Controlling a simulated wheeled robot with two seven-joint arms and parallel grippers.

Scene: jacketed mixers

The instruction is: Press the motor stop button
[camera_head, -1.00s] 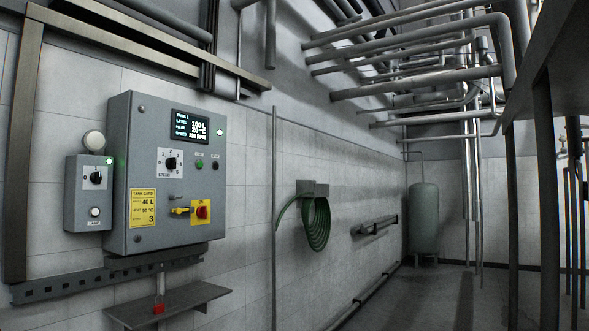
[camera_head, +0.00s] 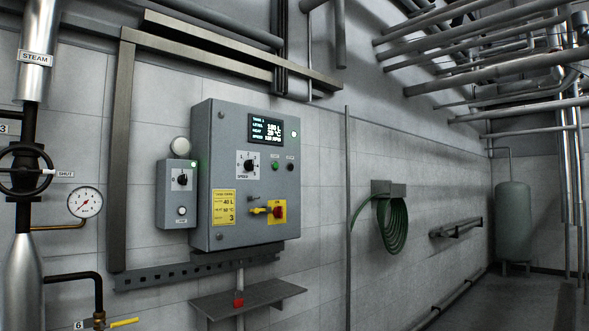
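A grey control box (camera_head: 226,190) hangs on the tiled wall left of centre. Its front has a lit display (camera_head: 267,129), a speed dial (camera_head: 248,165), a green button (camera_head: 275,166) and a black button (camera_head: 290,167) beside it. The small labels over the two buttons are too blurred to read surely. Below are a yellow card (camera_head: 224,207) and a red switch on a yellow plate (camera_head: 278,211). A smaller box (camera_head: 178,194) with a dial and a white button adjoins on the left. Neither of my grippers is in view.
A narrow shelf (camera_head: 248,299) with a red item (camera_head: 238,300) juts out below the box. At left are a steam pipe (camera_head: 35,75), a black handwheel (camera_head: 26,169) and a gauge (camera_head: 85,202). A green hose (camera_head: 392,228) hangs right. The floor at right looks clear.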

